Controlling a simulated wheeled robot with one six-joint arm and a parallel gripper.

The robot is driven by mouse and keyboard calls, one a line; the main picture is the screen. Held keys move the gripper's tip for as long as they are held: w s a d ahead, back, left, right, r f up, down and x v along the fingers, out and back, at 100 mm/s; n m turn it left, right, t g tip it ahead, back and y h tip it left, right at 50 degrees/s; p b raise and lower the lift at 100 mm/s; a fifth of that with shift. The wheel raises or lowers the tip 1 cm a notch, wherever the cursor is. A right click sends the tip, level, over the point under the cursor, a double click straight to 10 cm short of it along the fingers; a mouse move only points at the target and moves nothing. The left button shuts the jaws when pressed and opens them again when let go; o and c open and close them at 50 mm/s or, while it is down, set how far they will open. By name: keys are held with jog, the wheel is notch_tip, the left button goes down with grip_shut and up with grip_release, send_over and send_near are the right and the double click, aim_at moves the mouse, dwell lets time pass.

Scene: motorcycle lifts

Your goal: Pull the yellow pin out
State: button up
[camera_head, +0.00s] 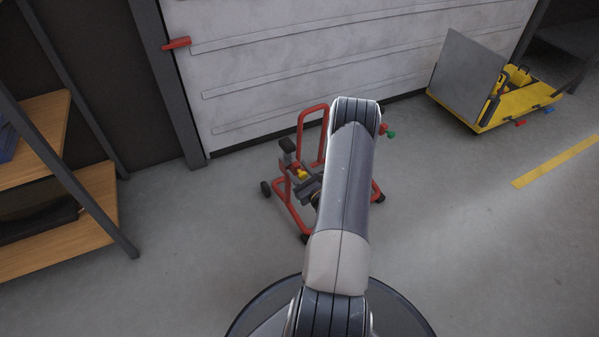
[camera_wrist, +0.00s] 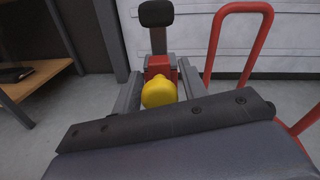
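The yellow pin (camera_wrist: 158,92) shows as a rounded yellow knob in front of a red block (camera_wrist: 159,66) on the red-framed stand. It also shows small in the head view (camera_head: 301,174), beside the dark fingers of my gripper. My gripper (camera_wrist: 160,82) is open, with one grey finger on each side of the knob in the wrist view. A narrow gap seems to show on either side, so I see no grip on it. The pin's shaft is hidden behind the knob.
The red wheeled stand (camera_head: 312,117) stands on the floor before a pale shutter door (camera_head: 330,50). A black pad (camera_wrist: 156,13) rises behind the red block. A wooden shelf (camera_head: 85,225) is at left. A yellow cart (camera_head: 505,112) stands at right. Floor between is clear.

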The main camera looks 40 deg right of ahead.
aim_at(304, 178)
grip_shut()
jog(key=shift+s+a, duration=0.2)
jog(key=shift+s, duration=1.25)
jog(key=shift+o, duration=1.2)
grip_release()
jog(key=s+a+p, duration=0.1)
jog(key=s+p, duration=0.1)
jog(key=s, duration=0.8)
jog(key=shift+s+a+p, duration=0.25)
jog(key=shift+s+p, duration=0.1)
jog(key=shift+w, duration=0.1)
jog(key=w+b, duration=0.1)
jog(key=w, duration=0.3)
jog(key=w+d, duration=0.1)
jog(key=w, duration=0.4)
jog(key=w+d+b, duration=0.1)
jog(key=w, duration=0.3)
jog(key=shift+w+b, duration=0.2)
jog(key=shift+b, duration=0.15)
